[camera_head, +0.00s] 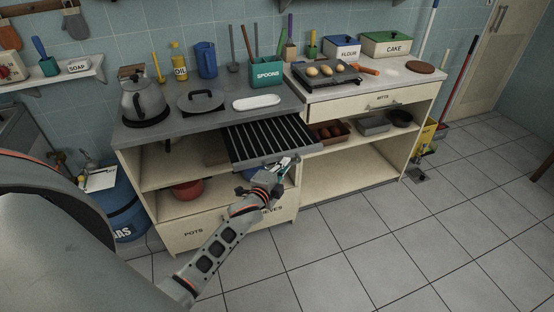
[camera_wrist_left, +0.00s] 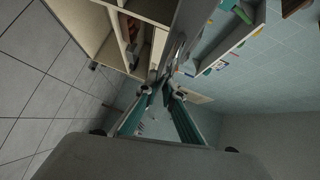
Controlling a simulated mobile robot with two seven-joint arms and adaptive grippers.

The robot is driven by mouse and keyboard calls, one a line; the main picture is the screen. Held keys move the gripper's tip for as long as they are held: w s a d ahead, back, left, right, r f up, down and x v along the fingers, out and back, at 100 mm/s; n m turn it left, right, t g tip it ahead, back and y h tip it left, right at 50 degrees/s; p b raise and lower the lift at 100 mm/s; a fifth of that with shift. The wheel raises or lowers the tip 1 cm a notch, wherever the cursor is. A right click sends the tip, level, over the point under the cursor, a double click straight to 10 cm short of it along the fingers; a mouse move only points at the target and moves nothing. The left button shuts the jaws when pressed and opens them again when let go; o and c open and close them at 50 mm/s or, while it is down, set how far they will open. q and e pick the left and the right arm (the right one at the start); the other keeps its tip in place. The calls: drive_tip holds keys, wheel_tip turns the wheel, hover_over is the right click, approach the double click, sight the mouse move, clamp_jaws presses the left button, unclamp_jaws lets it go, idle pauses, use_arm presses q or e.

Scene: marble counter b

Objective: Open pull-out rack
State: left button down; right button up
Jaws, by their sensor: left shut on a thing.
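The pull-out rack (camera_head: 270,138), a dark frame with light parallel bars, sticks out from under the grey counter top over the open shelves. In the left wrist view, the two fingers of my left gripper (camera_wrist_left: 162,90) close on the rack's grey front bar (camera_wrist_left: 182,42). The exact contact is small and partly hidden by the fingers. My right gripper is not in view.
A kettle (camera_head: 145,102), a lidded pan (camera_head: 201,101) and a white dish (camera_head: 256,103) stand on the counter. A red bowl (camera_head: 187,190) sits on the shelf below. The tiled floor (camera_head: 370,240) in front is clear.

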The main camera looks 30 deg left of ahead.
use_arm(q)
drive_tip(key=s+d, duration=0.5)
drive_tip(key=shift+d+p, duration=0.35)
drive_tip(key=c, duration=2.2)
unclamp_jaws()
drive_tip(key=shift+o, duration=0.2)
drive_tip(key=s+r, duration=0.1)
drive_tip(key=s, duration=1)
drive_tip(key=shift+s+d+r, duration=0.35)
drive_tip(key=shift+s+d, duration=0.05)
drive_tip(key=shift+d, duration=0.05)
drive_tip(key=s+d+f+n+g+h, duration=0.2)
drive_tip(key=s+d+f+n, duration=0.1)
drive_tip(key=s+f+n, duration=0.2)
drive_tip(key=s+d+f+n+g+h, duration=0.2)
drive_tip(key=s+f+n, duration=0.4)
drive_tip(key=s+f, duration=0.3)
drive_tip(key=shift+s+d+f+g, duration=0.25)
drive_tip(key=shift+s+d+g, duration=0.3)
drive_tip(key=shift+d+g, duration=0.4)
